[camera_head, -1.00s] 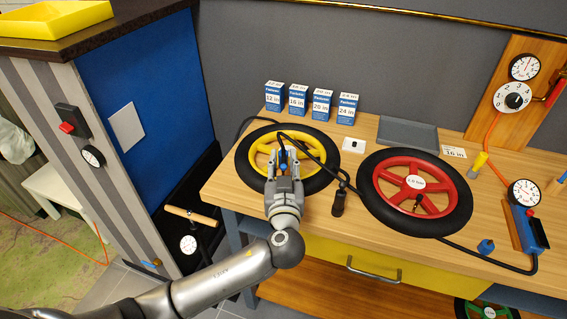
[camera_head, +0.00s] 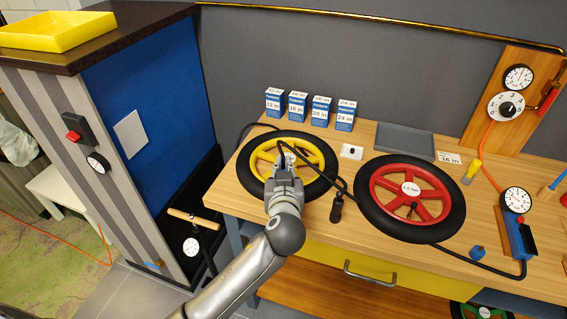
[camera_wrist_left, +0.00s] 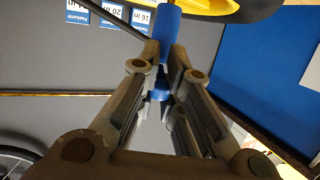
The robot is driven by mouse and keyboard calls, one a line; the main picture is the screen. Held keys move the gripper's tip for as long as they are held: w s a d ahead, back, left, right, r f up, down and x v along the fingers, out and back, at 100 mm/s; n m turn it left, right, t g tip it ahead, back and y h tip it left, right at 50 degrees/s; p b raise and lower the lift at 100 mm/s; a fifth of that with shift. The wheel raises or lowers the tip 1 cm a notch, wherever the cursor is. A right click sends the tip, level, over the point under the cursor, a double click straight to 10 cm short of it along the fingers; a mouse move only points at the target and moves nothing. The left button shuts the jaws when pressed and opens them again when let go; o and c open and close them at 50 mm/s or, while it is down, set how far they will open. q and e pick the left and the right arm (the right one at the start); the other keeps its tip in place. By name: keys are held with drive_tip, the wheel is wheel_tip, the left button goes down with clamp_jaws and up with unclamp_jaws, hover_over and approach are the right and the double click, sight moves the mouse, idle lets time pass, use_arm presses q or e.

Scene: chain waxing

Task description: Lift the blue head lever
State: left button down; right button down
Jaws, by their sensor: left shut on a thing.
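My left gripper (camera_head: 286,165) is over the yellow-rimmed black wheel (camera_head: 318,183) at the left of the workbench. In the left wrist view the fingers (camera_wrist_left: 163,62) are shut on the blue head lever (camera_wrist_left: 169,30). Its blue end sticks out past the fingertips, and another bit of blue shows between the fingers. In the head view my gripper hides most of the lever. A black hose (camera_head: 328,172) runs from near the gripper across the wheel. My right gripper is in neither view.
A red-rimmed wheel (camera_head: 446,200) lies to the right on the wooden bench. Several small boxes (camera_head: 297,104), a grey tray (camera_head: 404,141) and a white block with a black top (camera_head: 351,152) stand behind. A blue pump with a gauge (camera_head: 518,228) is at the right.

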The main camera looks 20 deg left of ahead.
sight(283, 162)
use_arm(q)
drive_tip(key=r+g+p, duration=0.1)
drive_tip(key=g+p, duration=0.1)
drive_tip(key=p, duration=0.3)
drive_tip(key=r+g+h+p, duration=0.1)
drive_tip(key=g+p, duration=0.1)
drive_tip(key=p, duration=0.3)
drive_tip(key=shift+w+r+g+p, duration=0.15)
drive_tip(key=shift+w+g+p, duration=0.05)
drive_tip(key=shift+g+p, duration=0.1)
drive_tip(key=shift+w+r+g+h+p, duration=0.2)
drive_tip(key=shift+g+h+p, duration=0.3)
drive_tip(key=shift+g+p, duration=0.45)
drive_tip(key=shift+w+a+g+h, duration=0.1)
drive_tip(key=shift+w+g+h, duration=0.05)
drive_tip(key=shift+g, duration=0.45)
drive_tip(key=shift+w+a+g+h, duration=0.1)
drive_tip(key=shift+g+h, duration=0.05)
drive_tip(key=shift+g, duration=0.4)
drive_tip(key=c, duration=1.5)
unclamp_jaws()
drive_tip(key=shift+r, duration=0.1)
wheel_tip(283, 162, up, 10)
drive_tip(key=shift+f, duration=0.1)
